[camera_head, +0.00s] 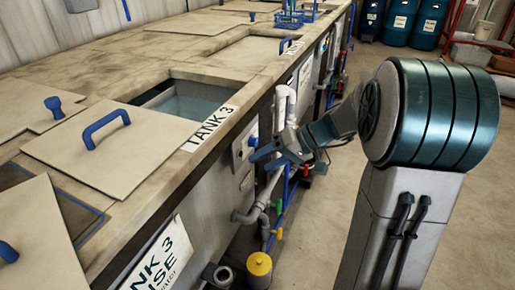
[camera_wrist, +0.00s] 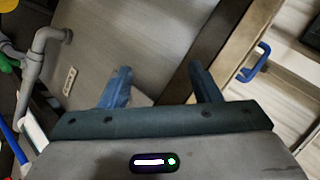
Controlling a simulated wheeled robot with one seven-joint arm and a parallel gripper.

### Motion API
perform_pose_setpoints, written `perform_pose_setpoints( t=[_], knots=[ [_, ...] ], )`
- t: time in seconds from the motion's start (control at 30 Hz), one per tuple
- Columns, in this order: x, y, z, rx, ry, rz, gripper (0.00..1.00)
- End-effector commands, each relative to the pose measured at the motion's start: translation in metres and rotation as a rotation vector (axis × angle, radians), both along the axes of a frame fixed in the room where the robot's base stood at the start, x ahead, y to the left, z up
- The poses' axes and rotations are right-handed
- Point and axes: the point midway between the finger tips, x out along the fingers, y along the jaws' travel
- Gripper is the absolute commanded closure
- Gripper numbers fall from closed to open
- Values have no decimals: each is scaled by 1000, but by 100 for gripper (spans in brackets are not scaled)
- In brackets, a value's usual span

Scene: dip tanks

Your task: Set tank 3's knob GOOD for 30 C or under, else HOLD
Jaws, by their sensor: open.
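Tank 3 is a partly open tank (camera_head: 195,100) with liquid inside, marked by a "TANK 3" label (camera_head: 210,128) on its top edge. Below the label, a pale panel (camera_head: 240,155) on the front wall has a blue part, apparently the knob (camera_head: 252,141). Its setting cannot be read. My gripper (camera_head: 266,150) is just right of the panel, close to it; contact cannot be told. In the wrist view my gripper (camera_wrist: 160,80) has its two blue fingers apart with nothing held between them. A pale piece shows behind the fingers. No temperature reading is legible.
A tan lid with a blue handle (camera_head: 106,127) lies beside the opening. A "TANK 3 RINSE" sign (camera_head: 160,262) hangs on the front. Grey pipes (camera_head: 262,205) and a yellow-topped cylinder (camera_head: 259,265) stand below the panel.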

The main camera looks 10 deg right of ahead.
Motion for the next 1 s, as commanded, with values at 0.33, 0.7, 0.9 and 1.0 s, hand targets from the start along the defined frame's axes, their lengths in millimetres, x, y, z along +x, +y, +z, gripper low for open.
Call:
perform_pose_setpoints(
  t=[0.33, 0.7, 0.9, 1.0],
  knots=[
    [100, -80, -83, 331, -348, -147, 43],
    [138, -134, -115, 423, -576, -274, 43],
    [153, -115, -113, 424, -580, -273, 43],
    [165, -98, -113, 423, -580, -272, 43]
  ],
)
